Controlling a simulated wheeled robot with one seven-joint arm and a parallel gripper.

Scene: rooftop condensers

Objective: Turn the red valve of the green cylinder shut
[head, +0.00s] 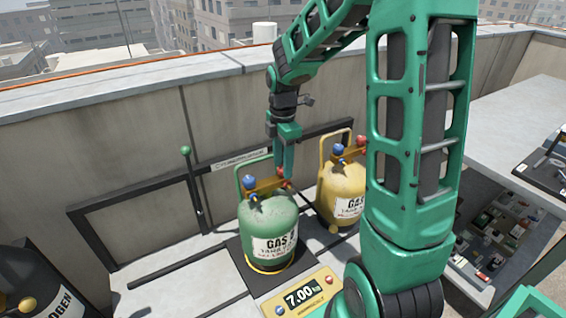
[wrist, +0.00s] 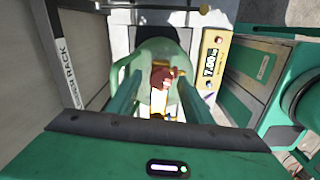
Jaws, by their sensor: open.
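The green cylinder (head: 268,226) stands upright on a dark scale platform (head: 243,264), with a white "GAS" label on its front. Its red valve (head: 284,173) is at the top right of its yellow manifold, and a blue valve (head: 249,181) is on the left. My gripper (head: 284,176) points down over the red valve, its fingers on either side. In the wrist view the open fingers (wrist: 160,95) flank the red valve (wrist: 162,77), with the green cylinder (wrist: 158,48) beyond. I cannot tell whether the fingers touch the valve.
A yellow cylinder (head: 343,192) with its own red and blue valves stands close to the right. The scale display (head: 303,295) reads 7.00. A black rack frame (head: 135,200) and parapet wall stand behind. A dark nitrogen cylinder (head: 30,285) is at the lower left.

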